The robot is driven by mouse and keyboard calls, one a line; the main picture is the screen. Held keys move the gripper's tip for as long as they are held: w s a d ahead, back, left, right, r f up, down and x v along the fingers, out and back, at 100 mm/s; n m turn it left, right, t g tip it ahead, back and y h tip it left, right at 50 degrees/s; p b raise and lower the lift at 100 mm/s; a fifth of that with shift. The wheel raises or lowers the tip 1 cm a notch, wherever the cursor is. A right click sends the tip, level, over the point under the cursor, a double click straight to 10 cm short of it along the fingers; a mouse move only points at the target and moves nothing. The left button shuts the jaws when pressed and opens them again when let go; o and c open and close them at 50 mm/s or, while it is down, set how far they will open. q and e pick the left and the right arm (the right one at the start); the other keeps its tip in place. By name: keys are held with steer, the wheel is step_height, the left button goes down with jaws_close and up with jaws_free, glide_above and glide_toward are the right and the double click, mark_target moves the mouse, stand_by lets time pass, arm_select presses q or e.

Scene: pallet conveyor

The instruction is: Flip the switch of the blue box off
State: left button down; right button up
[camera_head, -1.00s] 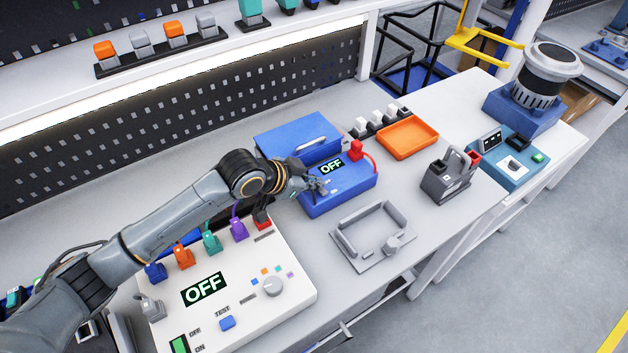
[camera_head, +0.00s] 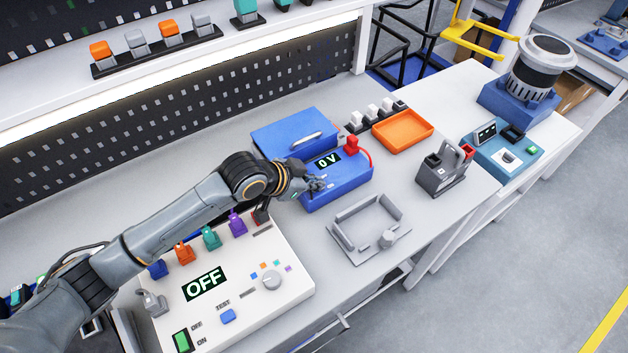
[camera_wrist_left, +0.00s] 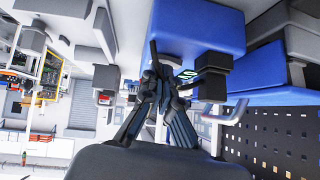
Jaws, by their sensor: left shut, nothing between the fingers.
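The blue box (camera_head: 345,183) stands on the workbench with its lid (camera_head: 288,132) open at the back. Its small screen (camera_head: 327,160) reads "0 V". A red plug (camera_head: 352,146) with a red cable sits at its right end. My left gripper (camera_head: 318,184) is shut and empty at the box's left part, over the area below the screen. It hides the switch, so I cannot see its position. In the left wrist view, the fingers (camera_wrist_left: 160,85) are close to the blue box (camera_wrist_left: 198,30). My right gripper is not in view.
A white panel (camera_head: 255,300) reading "OFF" with coloured plugs lies at front left. A grey fixture (camera_head: 345,236) is in front of the box. An orange tray (camera_head: 428,129), a grey tester (camera_head: 440,178) and a teal device (camera_head: 520,167) stand to the right.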

arm_select(q)
steer(key=r+p, duration=0.2)
steer(key=r, duration=0.1)
steer(key=r+p, duration=0.1)
steer(key=p, duration=0.1)
steer(key=shift+s+r, duration=0.25)
steer(key=shift+s, duration=0.1)
steer(key=b+v, duration=0.2)
steer(key=v, duration=0.7)
steer(key=shift+b, duration=0.4)
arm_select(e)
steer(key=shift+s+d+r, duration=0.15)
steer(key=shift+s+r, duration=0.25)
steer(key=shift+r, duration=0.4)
arm_select(q)
steer(key=shift+s+a, duration=0.1)
steer(key=shift+a, duration=0.05)
